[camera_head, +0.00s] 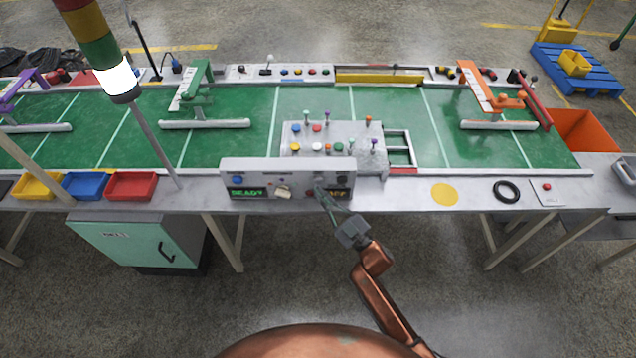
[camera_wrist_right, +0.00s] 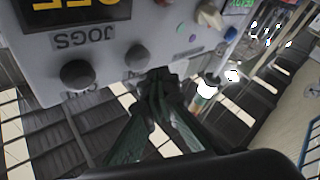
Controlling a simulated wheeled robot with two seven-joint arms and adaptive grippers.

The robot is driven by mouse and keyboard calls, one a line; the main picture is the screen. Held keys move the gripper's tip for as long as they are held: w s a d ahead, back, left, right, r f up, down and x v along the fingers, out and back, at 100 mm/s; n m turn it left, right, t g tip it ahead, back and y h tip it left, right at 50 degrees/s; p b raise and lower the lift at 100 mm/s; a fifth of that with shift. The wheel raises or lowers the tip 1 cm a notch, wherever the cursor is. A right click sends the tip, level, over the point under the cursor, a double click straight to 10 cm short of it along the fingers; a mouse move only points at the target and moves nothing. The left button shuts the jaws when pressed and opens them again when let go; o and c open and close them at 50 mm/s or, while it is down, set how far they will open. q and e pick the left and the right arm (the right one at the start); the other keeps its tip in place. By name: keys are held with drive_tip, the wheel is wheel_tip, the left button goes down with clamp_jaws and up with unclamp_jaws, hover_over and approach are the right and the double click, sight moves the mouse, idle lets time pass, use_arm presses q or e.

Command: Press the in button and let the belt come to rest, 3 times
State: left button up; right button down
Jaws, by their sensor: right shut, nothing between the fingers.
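The grey control panel (camera_head: 258,165) stands at the near edge of the green belt (camera_head: 315,105). It has a green display reading READY (camera_head: 247,193), a yellow-lettered display (camera_head: 337,194) and a beige switch (camera_head: 283,192). My right gripper (camera_head: 322,192) is shut and empty at the panel's right half. In the right wrist view the panel is upside down, and my shut fingertips (camera_wrist_right: 160,82) are close to a dark round button (camera_wrist_right: 137,57). Another dark button (camera_wrist_right: 77,75) sits beside it under the JOGS label. I cannot read which is the in button, or tell contact. My left gripper is out of view.
A tray (camera_head: 290,165) with several coloured pegs lies behind the panel. Yellow (camera_head: 38,186), blue (camera_head: 85,186) and red (camera_head: 131,185) bins stand left. A lamp tower (camera_head: 100,50) rises there. A yellow disc (camera_head: 444,194) and black ring (camera_head: 506,191) lie right.

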drive_tip(key=shift+w, duration=0.1)
idle(0.7)
drive_tip(key=shift+w, duration=0.3)
drive_tip(key=shift+w, duration=0.5)
idle(0.7)
idle(0.4)
drive_tip(key=shift+s+p, duration=0.35)
drive_tip(key=shift+s, duration=0.6)
drive_tip(key=s+p, duration=0.2)
drive_tip(key=s, duration=0.3)
